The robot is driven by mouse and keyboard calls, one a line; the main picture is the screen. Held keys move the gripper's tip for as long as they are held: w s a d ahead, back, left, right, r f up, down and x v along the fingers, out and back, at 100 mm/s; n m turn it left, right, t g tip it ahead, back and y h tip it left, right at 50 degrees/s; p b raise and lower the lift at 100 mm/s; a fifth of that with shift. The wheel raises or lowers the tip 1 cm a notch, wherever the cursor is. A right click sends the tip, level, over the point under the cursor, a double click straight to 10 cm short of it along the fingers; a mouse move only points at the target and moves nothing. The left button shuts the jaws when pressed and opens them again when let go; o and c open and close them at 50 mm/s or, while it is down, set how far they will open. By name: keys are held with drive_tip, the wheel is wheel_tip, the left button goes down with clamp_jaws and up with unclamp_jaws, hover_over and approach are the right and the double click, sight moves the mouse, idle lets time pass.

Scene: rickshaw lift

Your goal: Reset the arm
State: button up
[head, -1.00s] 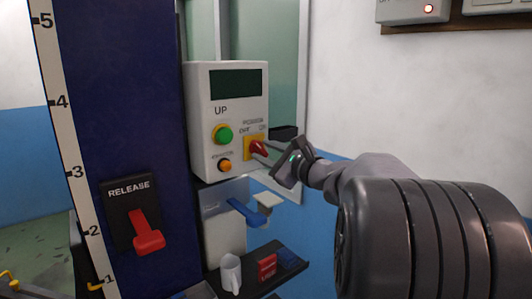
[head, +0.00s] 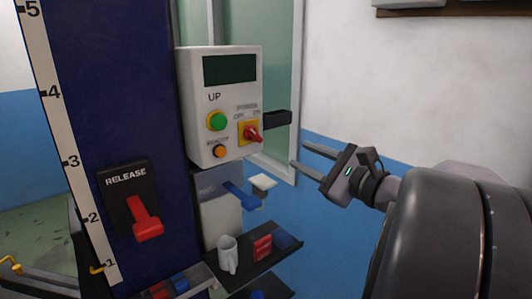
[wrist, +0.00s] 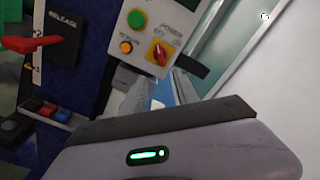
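My gripper (head: 306,158) is in the right half of the head view, to the right of the control box. Its two fingers are apart with nothing between them. The white control box (head: 218,75) carries a dark screen, a green button (head: 217,120), an orange button (head: 219,151) and a red rotary switch (head: 252,134) on a yellow plate. The switch handle points toward the ON side. The gripper is clear of the switch. The wrist view also shows the red switch (wrist: 160,54) and the green button (wrist: 137,19) beyond the gripper body.
A blue column with a number scale stands left, bearing a red RELEASE lever (head: 147,220). Below the box are a blue lever (head: 240,195), and a dark shelf (head: 240,278) with a white mug (head: 228,254) and red and blue items. A white wall is behind my arm.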

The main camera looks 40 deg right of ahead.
drive_tip(key=shift+s, duration=0.55)
drive_tip(key=w+a+f+n+g+y, duration=0.2)
drive_tip(key=a+f+n+g+y, duration=0.15)
drive_tip(key=a, duration=0.65)
drive_tip(key=w+a+f+n+g+y, duration=0.1)
drive_tip(key=a+f+n+g+y, duration=0.25)
drive_tip(key=a, duration=0.65)
drive_tip(key=s+a+f+n+g+h, duration=0.5)
drive_tip(key=s+a+f+n, duration=0.5)
drive_tip(key=s+a+n, duration=0.3)
drive_tip(key=n, duration=0.3)
drive_tip(key=shift+s+a+f+n, duration=0.3)
drive_tip(key=shift+s, duration=0.1)
